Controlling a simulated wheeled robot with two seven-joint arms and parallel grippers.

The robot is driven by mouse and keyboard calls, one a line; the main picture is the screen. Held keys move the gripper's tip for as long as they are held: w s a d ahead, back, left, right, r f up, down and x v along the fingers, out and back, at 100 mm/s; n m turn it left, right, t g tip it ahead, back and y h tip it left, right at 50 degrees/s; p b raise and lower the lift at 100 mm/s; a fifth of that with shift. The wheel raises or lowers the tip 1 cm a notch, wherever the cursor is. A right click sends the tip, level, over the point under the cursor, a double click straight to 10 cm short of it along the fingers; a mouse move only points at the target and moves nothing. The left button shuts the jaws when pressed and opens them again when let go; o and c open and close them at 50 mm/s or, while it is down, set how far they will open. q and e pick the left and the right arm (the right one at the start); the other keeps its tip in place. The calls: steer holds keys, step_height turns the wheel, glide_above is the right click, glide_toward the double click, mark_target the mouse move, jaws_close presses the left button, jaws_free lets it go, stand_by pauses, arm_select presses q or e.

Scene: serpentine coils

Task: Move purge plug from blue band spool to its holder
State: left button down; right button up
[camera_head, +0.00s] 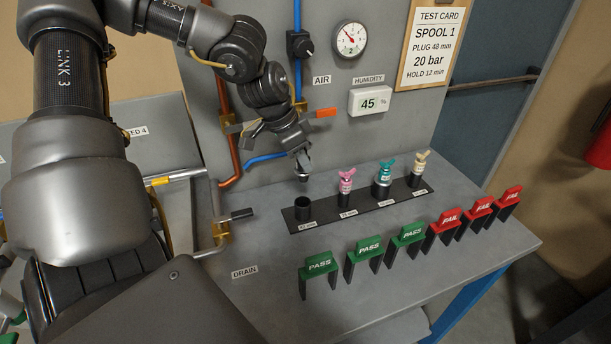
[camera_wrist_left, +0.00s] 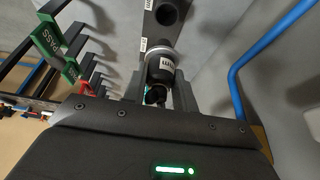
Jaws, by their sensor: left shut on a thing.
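My left gripper (camera_head: 301,158) is shut on the purge plug (camera_head: 303,173), which hangs roughly upright above the left end of the black holder strip (camera_head: 359,207). An open, empty black cup (camera_head: 303,208) stands on the strip below the plug, with a gap between them. In the left wrist view the plug (camera_wrist_left: 163,68) is dark with a white label and a pale ring, between the fingers; the cup's open mouth (camera_wrist_left: 171,12) shows beyond it. I cannot make out a blue band on any spool. My right gripper is not in view.
Pink (camera_head: 345,185), teal (camera_head: 382,178) and cream (camera_head: 419,168) plugs stand along the strip. Green PASS tags (camera_head: 370,246) and red FAIL tags (camera_head: 444,222) line the bench front. A black-handled valve (camera_head: 236,216) is left of the cup; an orange-handled valve (camera_head: 325,113) is on the panel.

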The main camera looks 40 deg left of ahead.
mark_target(297, 170)
arm_select(q)
steer(key=shift+w+f, duration=0.1)
steer(key=shift+f, duration=0.55)
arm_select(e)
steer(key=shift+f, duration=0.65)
arm_select(q)
steer(key=shift+b, duration=0.3)
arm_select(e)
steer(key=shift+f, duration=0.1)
